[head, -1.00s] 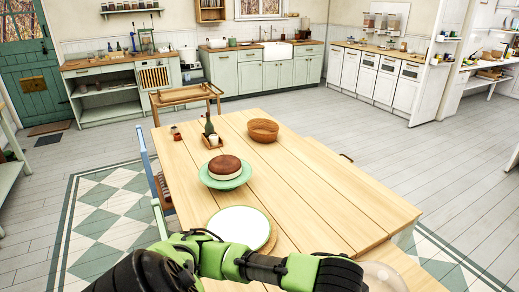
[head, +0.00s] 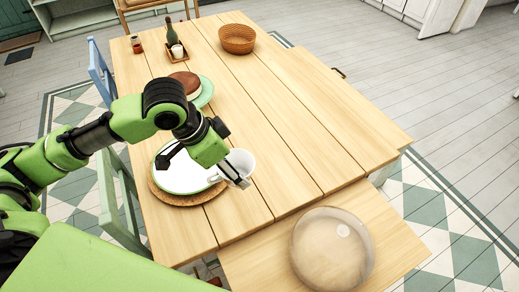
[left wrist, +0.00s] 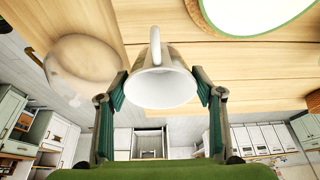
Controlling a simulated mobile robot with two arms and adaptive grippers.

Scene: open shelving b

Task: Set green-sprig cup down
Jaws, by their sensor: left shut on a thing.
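A white cup (head: 243,160) is held by my left gripper (head: 236,176) over the near part of the wooden table (head: 285,150), just right of a white plate with a green rim (head: 182,172). In the left wrist view the cup (left wrist: 160,84) sits between both fingers of my left gripper (left wrist: 161,95), with its pale inside and handle showing. No green sprig can be made out on it. The gap between cup and tabletop is hard to judge. My right gripper is not in view.
The plate rests on a round woven mat (head: 190,201). Beyond it are a cake (head: 184,82) on a green stand, a bottle (head: 171,31) and a basket (head: 237,39). A glass dome (head: 331,248) is at the near right. The tabletop right of the cup is clear.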

